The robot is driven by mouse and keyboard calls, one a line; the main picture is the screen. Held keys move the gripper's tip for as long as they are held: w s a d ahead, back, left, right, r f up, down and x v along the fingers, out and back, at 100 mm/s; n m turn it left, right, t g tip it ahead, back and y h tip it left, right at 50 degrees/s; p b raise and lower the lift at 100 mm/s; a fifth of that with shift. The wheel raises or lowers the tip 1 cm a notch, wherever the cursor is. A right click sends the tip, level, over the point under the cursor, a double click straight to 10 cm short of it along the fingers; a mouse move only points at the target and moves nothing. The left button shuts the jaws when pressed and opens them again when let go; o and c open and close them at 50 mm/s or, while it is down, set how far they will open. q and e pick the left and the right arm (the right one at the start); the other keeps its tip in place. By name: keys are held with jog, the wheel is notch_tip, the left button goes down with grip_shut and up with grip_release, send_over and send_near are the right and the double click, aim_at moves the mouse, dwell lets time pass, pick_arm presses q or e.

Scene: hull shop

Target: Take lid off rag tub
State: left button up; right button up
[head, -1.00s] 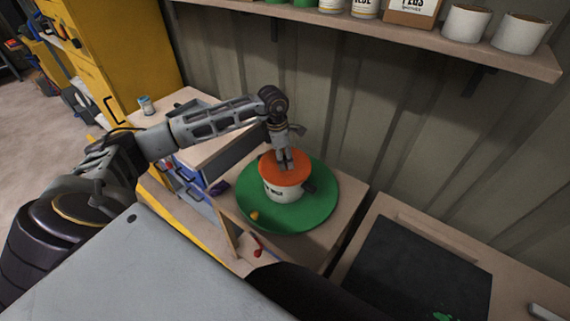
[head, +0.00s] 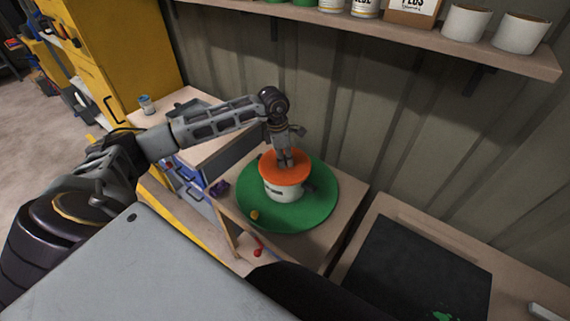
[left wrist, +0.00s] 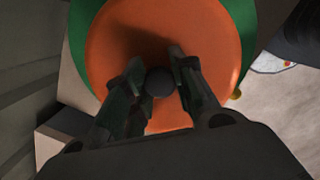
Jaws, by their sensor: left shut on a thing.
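The rag tub (head: 283,193) is a short white tub on a round green disc (head: 321,203). Its round orange lid (head: 299,174) sits on top, roughly level; I cannot tell whether it is slightly raised. My left gripper (head: 285,162) points down onto the lid's middle. In the left wrist view the lid (left wrist: 112,45) fills the upper middle, and the fingers stand on both sides of a dark round knob (left wrist: 159,82). The left gripper is shut on that knob. My right gripper is not in view.
The disc lies on a wooden bench (head: 346,192) with a small yellow thing (head: 254,215) on it. A black mat (head: 418,265) lies on the surface to the right. A wall shelf (head: 440,43) with tins and cups runs above. A yellow cabinet (head: 130,50) stands back left.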

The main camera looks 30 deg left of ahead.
aim_at(285, 157)
pick_arm(q)
notch_tip(285, 157, up, 9)
jog(key=shift+f, duration=0.15)
jog(key=shift+r, duration=0.65)
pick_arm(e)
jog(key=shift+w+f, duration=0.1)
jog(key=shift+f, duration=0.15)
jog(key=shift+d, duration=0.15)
